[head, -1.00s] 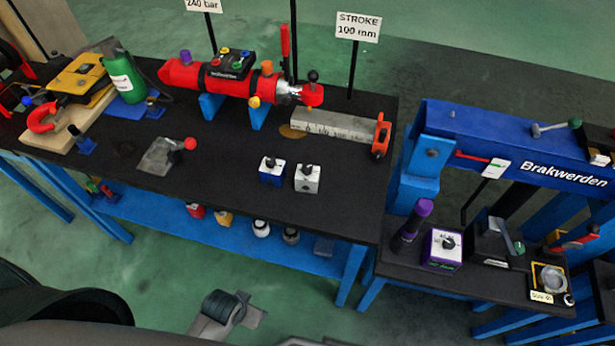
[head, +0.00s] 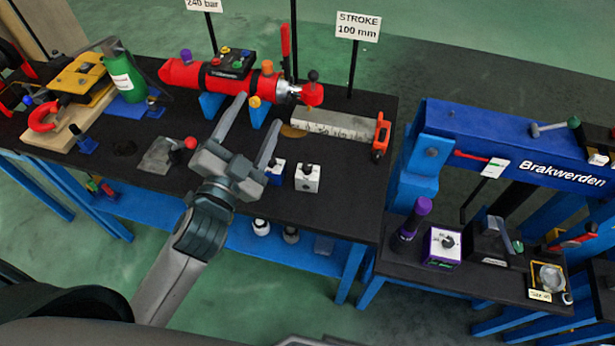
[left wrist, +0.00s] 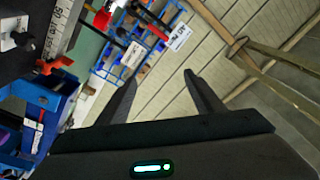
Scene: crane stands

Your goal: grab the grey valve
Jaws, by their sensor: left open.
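My left gripper (head: 259,109) is open and empty, above the bench and left of the grey valve, fingers pointing toward the red cylinder. In the left wrist view the open fingers (left wrist: 160,77) have nothing between them; a pale block with a black knob (left wrist: 15,30) shows at the upper left edge.
A red cylinder (head: 190,76) on blue stands lies behind, with a STROKE sign (head: 358,26) and a metal scale bar (head: 335,123) to its right. A grey plate with a red knob (head: 160,155) lies left. Bare bench is right of the grey valve.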

